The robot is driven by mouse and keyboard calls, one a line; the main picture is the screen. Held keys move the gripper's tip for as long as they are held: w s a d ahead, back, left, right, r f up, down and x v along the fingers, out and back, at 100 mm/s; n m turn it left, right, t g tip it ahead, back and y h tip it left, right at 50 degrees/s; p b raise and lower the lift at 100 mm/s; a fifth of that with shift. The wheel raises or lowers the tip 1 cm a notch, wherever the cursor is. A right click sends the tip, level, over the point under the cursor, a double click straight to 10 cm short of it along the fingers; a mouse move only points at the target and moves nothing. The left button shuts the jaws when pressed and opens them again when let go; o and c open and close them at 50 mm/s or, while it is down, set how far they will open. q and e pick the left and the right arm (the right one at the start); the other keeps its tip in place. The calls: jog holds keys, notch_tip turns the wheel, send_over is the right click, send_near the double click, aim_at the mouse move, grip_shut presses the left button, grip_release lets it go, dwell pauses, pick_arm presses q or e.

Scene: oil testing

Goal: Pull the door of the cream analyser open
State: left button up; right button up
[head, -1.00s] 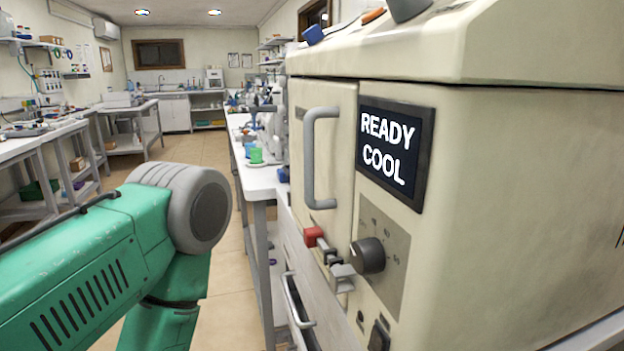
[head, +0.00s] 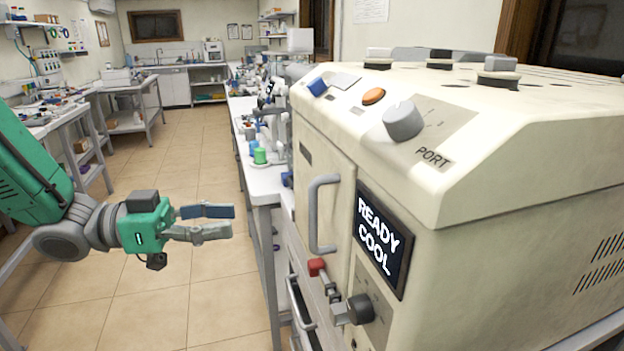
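The cream analyser (head: 480,240) fills the right side of the head view. Its door (head: 309,163) is on the front face and looks closed, with a grey vertical bar handle (head: 316,215). A red-tipped latch (head: 317,267) sits below the handle. The dark screen (head: 381,238) reads "READY COOL". My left gripper (head: 232,221) is to the left of the handle, apart from it, pointing right. Its two fingers show a narrow gap with nothing between them. My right gripper is not in view.
A white bench (head: 262,180) with lab items, including a green cup (head: 260,156), runs away behind the analyser. Tiled floor (head: 180,285) lies open below my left gripper. A black knob (head: 358,309) sticks out below the screen. Side benches stand at the left.

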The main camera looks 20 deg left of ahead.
pick_arm(q)
notch_tip(320, 180, up, 2)
jog(key=s+m+g+h, duration=0.1)
send_over(313, 244)
jog(key=shift+w+r, duration=0.1)
jog(key=shift+w, duration=0.3)
jog(key=shift+a, duration=0.1)
grip_shut()
